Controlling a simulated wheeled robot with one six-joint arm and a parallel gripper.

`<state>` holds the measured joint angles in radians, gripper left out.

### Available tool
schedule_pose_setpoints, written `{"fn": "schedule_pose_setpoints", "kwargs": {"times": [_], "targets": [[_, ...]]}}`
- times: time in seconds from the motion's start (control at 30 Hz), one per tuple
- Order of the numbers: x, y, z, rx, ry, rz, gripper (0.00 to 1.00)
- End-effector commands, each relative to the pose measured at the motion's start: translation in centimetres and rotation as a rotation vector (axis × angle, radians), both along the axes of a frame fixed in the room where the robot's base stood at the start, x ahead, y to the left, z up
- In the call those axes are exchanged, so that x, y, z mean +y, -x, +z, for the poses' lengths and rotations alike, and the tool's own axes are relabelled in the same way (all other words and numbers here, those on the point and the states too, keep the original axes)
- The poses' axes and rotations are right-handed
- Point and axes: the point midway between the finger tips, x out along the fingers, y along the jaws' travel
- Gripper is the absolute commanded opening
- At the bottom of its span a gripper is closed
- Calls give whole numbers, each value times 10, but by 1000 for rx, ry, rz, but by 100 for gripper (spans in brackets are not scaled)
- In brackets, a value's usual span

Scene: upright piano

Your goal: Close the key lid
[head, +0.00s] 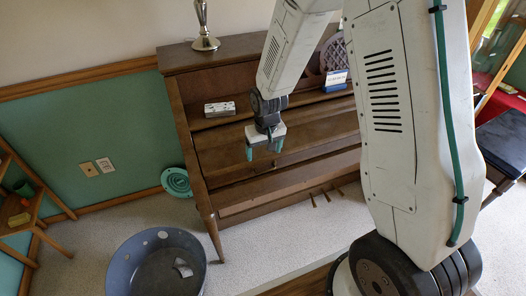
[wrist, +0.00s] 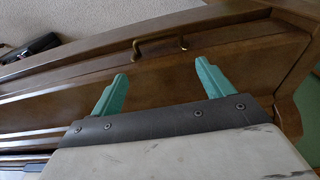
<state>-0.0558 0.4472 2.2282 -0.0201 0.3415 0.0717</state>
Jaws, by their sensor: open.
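The brown upright piano (head: 215,165) stands ahead, with long wooden panels across its front. Its key lid (head: 295,158) appears as a brown panel under my gripper, and I see no keys in the head view; its exact angle is hard to tell.
A metal lamp base (head: 206,43) stands on the piano top. A small box (head: 219,109) and a blue-white card (head: 336,80) sit on its ledge. A grey-blue tub (head: 115,275) stands on the floor at front left. A wooden shelf (head: 20,220) is far left.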

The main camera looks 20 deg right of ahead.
Motion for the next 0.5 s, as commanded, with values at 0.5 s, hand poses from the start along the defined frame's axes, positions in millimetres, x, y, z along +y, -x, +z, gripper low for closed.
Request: {"fn": "schedule_pose_setpoints", "kwargs": {"times": [0.5], "targets": [[0, 20, 31, 0, 0, 0, 80]]}}
